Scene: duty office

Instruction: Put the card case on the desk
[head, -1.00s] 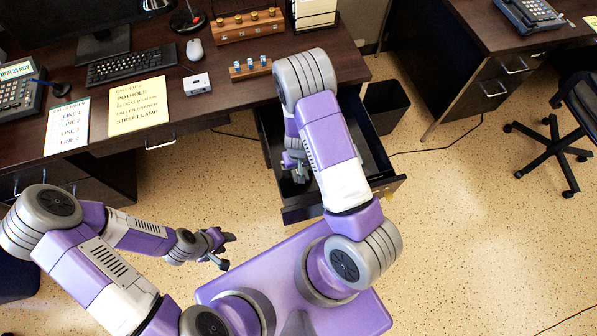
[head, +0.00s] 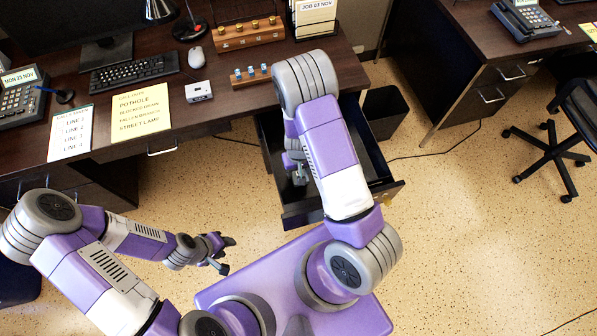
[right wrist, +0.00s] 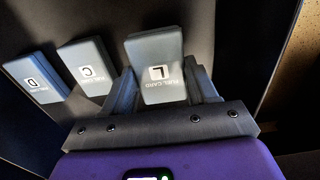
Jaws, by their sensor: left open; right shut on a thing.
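My right gripper (head: 298,172) reaches down into an open desk drawer (head: 335,208). In the right wrist view its fingers (right wrist: 165,90) are shut on a grey card case (right wrist: 157,68) marked "L" and "FUEL CARD". The held case is mostly hidden by my arm in the head view. Two similar cases, marked "C" (right wrist: 86,68) and "D" (right wrist: 36,78), lie in the drawer to the left in the right wrist view. The dark desk (head: 222,108) stands above the drawer. My left gripper (head: 226,254) is open and empty over the floor, away from the desk.
The desk carries a keyboard (head: 134,71), a mouse (head: 196,57), a small white box (head: 199,91), a wooden rack (head: 250,75), a yellow note (head: 141,112) and a white list (head: 71,132). A dark bin (head: 386,112) stands right of the drawer.

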